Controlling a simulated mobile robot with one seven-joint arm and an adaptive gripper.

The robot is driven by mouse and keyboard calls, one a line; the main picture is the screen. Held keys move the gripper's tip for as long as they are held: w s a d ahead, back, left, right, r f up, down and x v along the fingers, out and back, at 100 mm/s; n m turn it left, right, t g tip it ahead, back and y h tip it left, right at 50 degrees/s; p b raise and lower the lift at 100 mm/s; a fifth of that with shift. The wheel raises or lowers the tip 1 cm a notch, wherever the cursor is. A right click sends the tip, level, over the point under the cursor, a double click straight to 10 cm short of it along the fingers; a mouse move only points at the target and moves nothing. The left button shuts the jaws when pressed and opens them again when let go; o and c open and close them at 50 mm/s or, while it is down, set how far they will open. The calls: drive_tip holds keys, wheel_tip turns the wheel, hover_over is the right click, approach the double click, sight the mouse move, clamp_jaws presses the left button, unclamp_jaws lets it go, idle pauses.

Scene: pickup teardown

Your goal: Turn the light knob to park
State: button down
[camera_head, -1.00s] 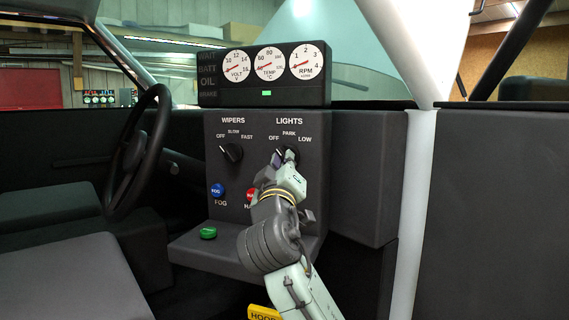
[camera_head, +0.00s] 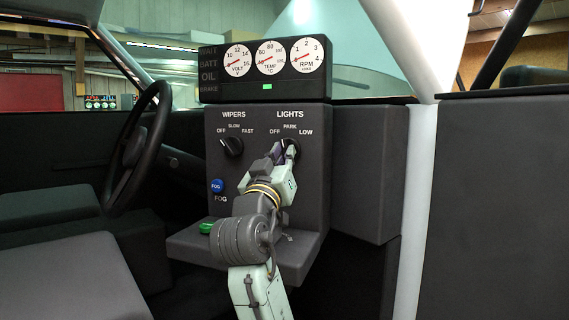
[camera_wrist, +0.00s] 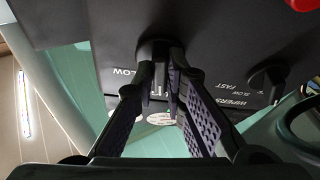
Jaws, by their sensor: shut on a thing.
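The dark light knob (camera_head: 292,148) is on the upright panel under the LIGHTS label, below OFF, PARK and LOW. My gripper (camera_head: 284,152) reaches up to it from below left and covers much of it, so I cannot tell which mark it points to. In the wrist view, the knob (camera_wrist: 155,48) shows upside down at the top middle. The two fingers of my gripper (camera_wrist: 161,82) are closed in on either side of its grip, with the tips close to the panel. The LOW label shows beside the left finger.
The wiper knob (camera_head: 231,147) is to the left on the same panel, with the blue FOG button (camera_head: 217,185) below it. A green button (camera_head: 207,227) sits on the ledge. The gauge box (camera_head: 264,72) is above. The steering wheel (camera_head: 137,150) is farther left.

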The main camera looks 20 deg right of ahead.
drive_tip(key=shift+a+m+g+h+b, duration=0.1)
drive_tip(key=shift+m+g+h+b, duration=0.35)
drive_tip(key=shift+m, duration=1.15)
drive_tip(key=shift+h, duration=0.35)
drive_tip(key=c, duration=1.6)
unclamp_jaws()
drive_tip(key=shift+c, duration=0.2)
drive_tip(key=v, duration=1.2)
